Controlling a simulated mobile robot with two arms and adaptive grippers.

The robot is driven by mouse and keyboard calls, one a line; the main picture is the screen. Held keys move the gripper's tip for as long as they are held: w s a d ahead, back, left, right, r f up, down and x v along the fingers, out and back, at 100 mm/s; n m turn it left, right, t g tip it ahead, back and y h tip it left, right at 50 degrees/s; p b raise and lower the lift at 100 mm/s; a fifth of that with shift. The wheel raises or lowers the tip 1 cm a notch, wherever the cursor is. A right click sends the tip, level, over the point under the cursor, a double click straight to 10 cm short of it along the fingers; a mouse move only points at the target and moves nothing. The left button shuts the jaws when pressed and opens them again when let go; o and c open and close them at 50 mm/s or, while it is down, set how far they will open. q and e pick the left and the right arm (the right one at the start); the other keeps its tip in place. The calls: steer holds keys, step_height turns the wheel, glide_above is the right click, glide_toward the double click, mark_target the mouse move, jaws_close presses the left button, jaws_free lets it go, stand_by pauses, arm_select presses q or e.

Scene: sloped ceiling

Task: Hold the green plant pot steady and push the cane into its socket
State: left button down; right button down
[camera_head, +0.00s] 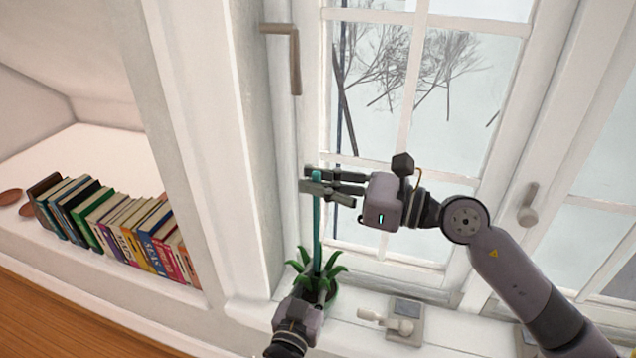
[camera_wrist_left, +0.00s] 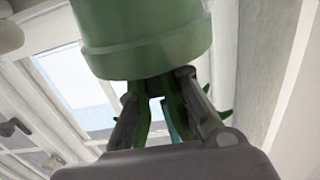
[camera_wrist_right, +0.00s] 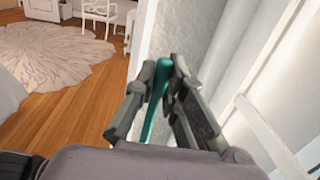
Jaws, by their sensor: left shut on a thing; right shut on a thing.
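The green plant pot (camera_head: 333,298) stands on the white window sill, with spiky leaves (camera_head: 333,271) around its top. My left gripper (camera_head: 314,296) is shut on the pot's near side; its fingers (camera_wrist_left: 165,82) meet the pot's edge, and the pot (camera_wrist_left: 145,35) fills the top of the left wrist view. My right gripper (camera_head: 318,185) is shut on the teal cane (camera_head: 317,230) near its top. The cane stands about upright above the pot; it also shows between the fingers in the right wrist view (camera_wrist_right: 154,112). Its lower end and the socket are hidden among the leaves.
A window with a handle (camera_head: 295,60) is close behind the cane. A grey plate with a white lever (camera_head: 405,322) sits on the sill right of the pot. A row of books (camera_head: 115,225) stands in the niche at left, beyond a white wall edge.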

mark_target(319, 211)
steer(key=shift+f, duration=2.85)
steer(key=c, duration=1.6)
jaws_free()
steer(key=v, duration=1.2)
steer(key=shift+f, duration=0.1)
